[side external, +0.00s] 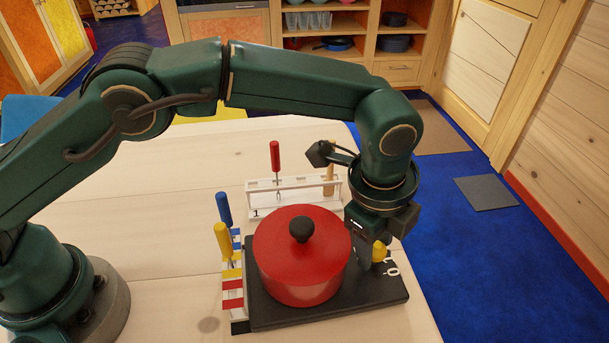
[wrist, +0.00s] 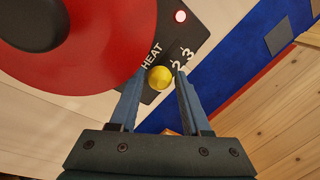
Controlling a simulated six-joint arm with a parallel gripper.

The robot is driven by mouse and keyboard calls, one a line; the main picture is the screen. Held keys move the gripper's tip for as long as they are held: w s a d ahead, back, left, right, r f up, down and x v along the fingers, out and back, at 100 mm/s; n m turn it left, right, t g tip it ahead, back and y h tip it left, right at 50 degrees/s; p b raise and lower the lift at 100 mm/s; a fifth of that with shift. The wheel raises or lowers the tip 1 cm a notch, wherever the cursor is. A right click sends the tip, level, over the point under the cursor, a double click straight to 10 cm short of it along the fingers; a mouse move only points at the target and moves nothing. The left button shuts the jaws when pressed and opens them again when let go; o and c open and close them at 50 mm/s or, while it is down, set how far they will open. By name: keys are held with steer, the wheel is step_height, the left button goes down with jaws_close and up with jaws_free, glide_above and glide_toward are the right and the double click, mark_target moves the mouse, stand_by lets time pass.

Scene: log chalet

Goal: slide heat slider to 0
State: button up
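The heat slider's yellow knob (wrist: 159,77) stands on a black hot plate (side external: 262,317) beside the printed word HEAT. In the wrist view the digits 2 and 3 show just past the knob; in the side view a 0 (side external: 392,271) shows near the plate's right edge. The knob also shows in the side view (side external: 379,252), partly covered by my gripper. My gripper (wrist: 160,76) is open, with one fingertip on each side of the knob. Small gaps seem to remain. The slider's exact setting cannot be told.
A red lidded pot (side external: 290,262) stands on the hot plate, close left of my gripper. A white rack (side external: 290,187) with a red-handled tool is behind; yellow- and blue-handled tools (side external: 223,208) stand at left.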

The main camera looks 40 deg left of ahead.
jaws_close()
stand_by(1.2)
